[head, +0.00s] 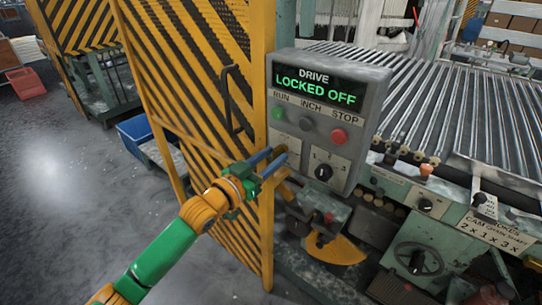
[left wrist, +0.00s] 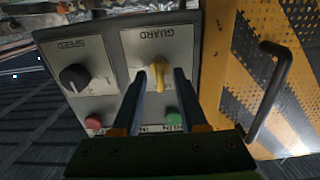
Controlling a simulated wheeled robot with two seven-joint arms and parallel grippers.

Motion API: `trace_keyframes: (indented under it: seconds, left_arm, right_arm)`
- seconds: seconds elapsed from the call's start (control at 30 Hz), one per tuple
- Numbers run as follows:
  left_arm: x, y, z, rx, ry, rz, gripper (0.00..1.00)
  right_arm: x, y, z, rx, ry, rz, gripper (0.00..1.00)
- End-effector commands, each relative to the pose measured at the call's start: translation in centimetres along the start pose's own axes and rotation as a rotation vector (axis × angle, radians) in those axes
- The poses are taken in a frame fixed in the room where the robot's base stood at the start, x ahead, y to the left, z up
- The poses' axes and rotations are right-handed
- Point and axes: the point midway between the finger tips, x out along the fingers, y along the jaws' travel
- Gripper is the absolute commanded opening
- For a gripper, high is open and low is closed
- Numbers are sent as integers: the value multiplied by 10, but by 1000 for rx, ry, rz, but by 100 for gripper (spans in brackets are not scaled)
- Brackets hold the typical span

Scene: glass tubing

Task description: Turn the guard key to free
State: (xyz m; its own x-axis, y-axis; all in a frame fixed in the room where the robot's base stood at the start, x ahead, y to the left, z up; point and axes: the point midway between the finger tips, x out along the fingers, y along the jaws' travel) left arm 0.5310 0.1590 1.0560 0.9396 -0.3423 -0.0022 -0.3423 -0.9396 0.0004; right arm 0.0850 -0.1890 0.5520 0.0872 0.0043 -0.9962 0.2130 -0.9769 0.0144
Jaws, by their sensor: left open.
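The yellow guard key (left wrist: 159,74) stands out from the plate marked GUARD (left wrist: 152,45) in the left wrist view, which shows the panel upside down. My left gripper (left wrist: 160,77) is open, with one finger on each side of the key and visible gaps between. In the head view my left gripper (head: 272,159) reaches the lower left of the grey control box (head: 345,95), and its fingers hide the key there. My right gripper is not in view.
The yellow mesh guard (head: 185,70) with its dark handle (head: 228,100) stands close left of the box. The black speed knob (head: 323,172) is right of my fingers. Green and red buttons (head: 338,136) sit above. A roller conveyor (head: 440,100) lies behind at right.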

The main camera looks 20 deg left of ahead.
Motion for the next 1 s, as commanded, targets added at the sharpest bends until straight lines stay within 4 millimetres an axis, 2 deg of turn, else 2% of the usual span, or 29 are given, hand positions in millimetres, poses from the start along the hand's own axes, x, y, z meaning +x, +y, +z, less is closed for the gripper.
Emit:
trace_keyframes:
  seconds: [0.03,0.07,0.2,0.67,1.0]
  left_arm:
    - [0,0,0,0,0,0,42]
    - [0,0,0,0,0,0,37]
    - [0,0,0,0,0,0,0]
    - [0,0,0,47,-1,-1,0]
    - [0,1,-2,297,0,0,0]
  right_arm:
    - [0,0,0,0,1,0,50]
    - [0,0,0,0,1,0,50]
    - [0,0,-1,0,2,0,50]
    - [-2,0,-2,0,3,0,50]
    - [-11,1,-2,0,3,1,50]
